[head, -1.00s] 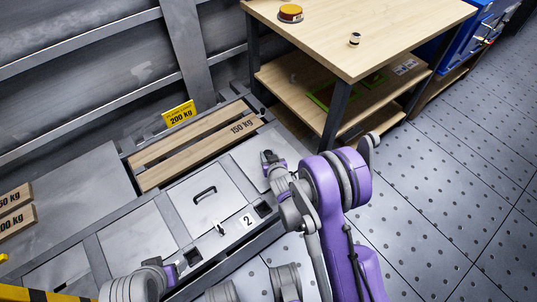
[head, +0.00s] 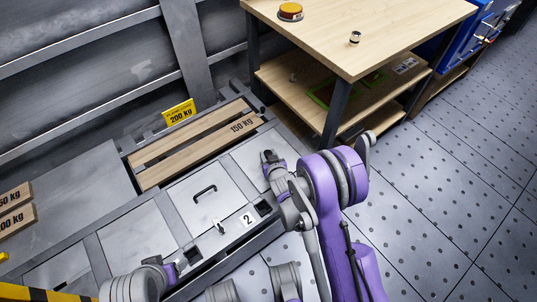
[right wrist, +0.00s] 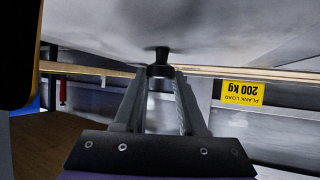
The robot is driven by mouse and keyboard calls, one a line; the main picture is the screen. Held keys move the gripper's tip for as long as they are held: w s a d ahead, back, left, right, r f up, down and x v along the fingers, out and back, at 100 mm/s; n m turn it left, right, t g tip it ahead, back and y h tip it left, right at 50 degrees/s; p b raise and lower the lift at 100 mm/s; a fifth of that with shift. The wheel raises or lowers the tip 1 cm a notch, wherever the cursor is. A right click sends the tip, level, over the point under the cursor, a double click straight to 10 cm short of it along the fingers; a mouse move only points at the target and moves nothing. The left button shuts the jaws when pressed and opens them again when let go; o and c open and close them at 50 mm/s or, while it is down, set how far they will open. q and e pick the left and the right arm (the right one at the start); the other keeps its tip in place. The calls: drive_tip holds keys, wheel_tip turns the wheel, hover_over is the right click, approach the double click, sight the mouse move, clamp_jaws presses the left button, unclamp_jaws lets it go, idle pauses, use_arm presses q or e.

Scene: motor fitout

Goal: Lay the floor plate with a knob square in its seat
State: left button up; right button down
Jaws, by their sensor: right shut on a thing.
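The floor plate with a knob (head: 250,157) is a grey square panel at the right end of the row of floor plates in the head view. My right gripper (head: 268,158) is over it and partly hides it. In the right wrist view my right gripper (right wrist: 160,78) is shut on the plate's dark knob (right wrist: 160,60), and the grey face of the plate (right wrist: 110,22) fills the top. The seat's edges are mostly hidden, so I cannot tell whether the plate lies flush. My left gripper (head: 172,272) is at the bottom left, mostly hidden by its wrist.
A grey plate with a black handle (head: 204,190) lies to the left, near a tag marked 2 (head: 247,219). Wooden planks (head: 190,148) and a yellow 200 kg sign (head: 179,113) are behind. A wooden bench (head: 345,25) stands at the back right. Open floor (head: 440,190) is at right.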

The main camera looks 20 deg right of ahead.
drive_tip(key=shift+f, duration=0.15)
idle(0.4)
drive_tip(key=shift+c, duration=1.9)
unclamp_jaws()
drive_tip(key=shift+s, duration=0.1)
drive_tip(key=p+v, duration=0.2)
drive_tip(key=v, duration=0.8)
drive_tip(key=shift+s+r, duration=0.25)
